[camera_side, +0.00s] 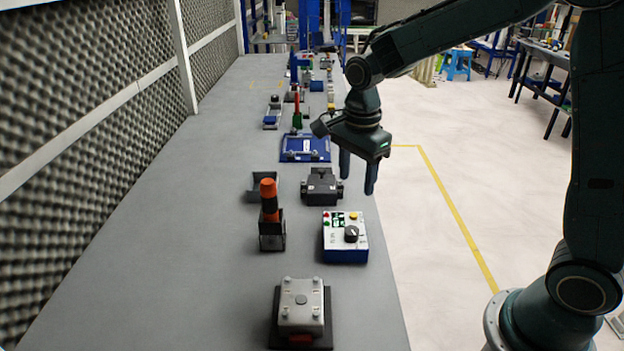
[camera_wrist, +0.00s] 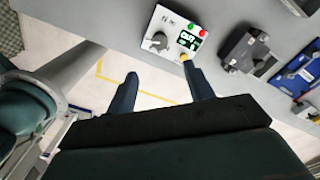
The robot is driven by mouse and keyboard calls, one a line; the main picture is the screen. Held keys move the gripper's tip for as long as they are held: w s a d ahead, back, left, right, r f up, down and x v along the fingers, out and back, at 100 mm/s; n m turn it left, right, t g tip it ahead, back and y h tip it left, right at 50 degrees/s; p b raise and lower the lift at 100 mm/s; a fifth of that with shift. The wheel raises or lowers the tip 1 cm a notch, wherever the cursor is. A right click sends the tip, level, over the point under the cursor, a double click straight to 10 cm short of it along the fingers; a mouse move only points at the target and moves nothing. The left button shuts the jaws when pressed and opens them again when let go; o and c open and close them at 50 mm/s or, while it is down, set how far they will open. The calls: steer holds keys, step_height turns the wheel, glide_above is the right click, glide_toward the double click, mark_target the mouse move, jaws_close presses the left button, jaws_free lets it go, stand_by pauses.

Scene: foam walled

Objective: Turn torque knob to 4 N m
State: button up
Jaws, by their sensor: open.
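The control box (camera_side: 345,250) has a white top and blue sides and stands near the right edge of the bench. Its dark round knob (camera_side: 351,234) is on the top, beside a yellow button, a small display, and red and green buttons. In the wrist view the knob (camera_wrist: 157,41) shows on the white panel, but its scale is too small to read. My gripper (camera_side: 357,190) is open and empty, fingers pointing down, above and behind the box and apart from it. Its fingers also show in the wrist view (camera_wrist: 162,90).
A dark clamp-like block (camera_side: 322,187) stands just behind the box. An orange-handled tool (camera_side: 269,200) stands upright in a holder to the left. A grey metal box (camera_side: 301,307) lies in front. The bench's left side is clear, beside a foam wall (camera_side: 80,140).

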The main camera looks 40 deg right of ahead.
mark_target(352, 230)
steer(key=shift+f, duration=0.1)
step_height(352, 230, down, 14)
steer(key=shift+r, duration=0.2)
stand_by(0.6)
steer(key=c, duration=1)
